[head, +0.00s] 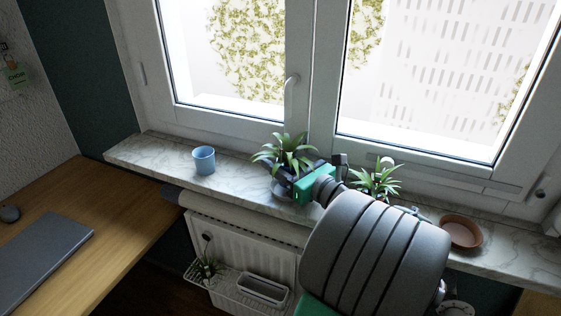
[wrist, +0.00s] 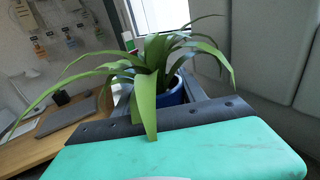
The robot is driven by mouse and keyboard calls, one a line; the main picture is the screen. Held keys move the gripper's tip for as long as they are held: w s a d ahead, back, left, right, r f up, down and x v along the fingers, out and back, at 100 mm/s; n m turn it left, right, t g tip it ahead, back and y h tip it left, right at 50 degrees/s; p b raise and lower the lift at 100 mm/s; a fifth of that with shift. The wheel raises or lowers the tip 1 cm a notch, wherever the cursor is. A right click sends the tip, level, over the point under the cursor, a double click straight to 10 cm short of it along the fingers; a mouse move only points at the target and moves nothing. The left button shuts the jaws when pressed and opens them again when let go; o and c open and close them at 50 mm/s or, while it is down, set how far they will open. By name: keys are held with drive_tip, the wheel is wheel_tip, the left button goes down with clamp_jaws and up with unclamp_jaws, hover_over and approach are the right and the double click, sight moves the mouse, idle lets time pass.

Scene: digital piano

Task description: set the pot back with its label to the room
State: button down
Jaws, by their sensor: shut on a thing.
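The pot (wrist: 172,95) is dark blue and holds a plant with long green leaves, seen in the wrist view. My gripper (head: 282,184) is shut on this pot at the marble windowsill (head: 140,155). In the head view the plant (head: 287,152) stands upright above my fingers, in front of the window's middle post. My gripper hides most of the pot there. In the wrist view leaves cover much of the pot and the fingertips. I see no label on the part that shows. Whether the pot touches the sill I cannot tell.
An empty light-blue pot (head: 204,161) stands left on the sill. Another leafy plant (head: 377,181) is right of my gripper, partly behind my arm. A terracotta saucer (head: 461,231) lies farther right. The window handle (head: 291,79) hangs above. A radiator (head: 240,246) is below.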

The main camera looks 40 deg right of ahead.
drive_tip(key=shift+f, duration=0.35)
drive_tip(key=shift+f+b, duration=0.7)
drive_tip(key=c, duration=0.6)
unclamp_jaws()
drive_tip(key=shift+f+b, duration=0.15)
drive_tip(key=shift+b, duration=0.15)
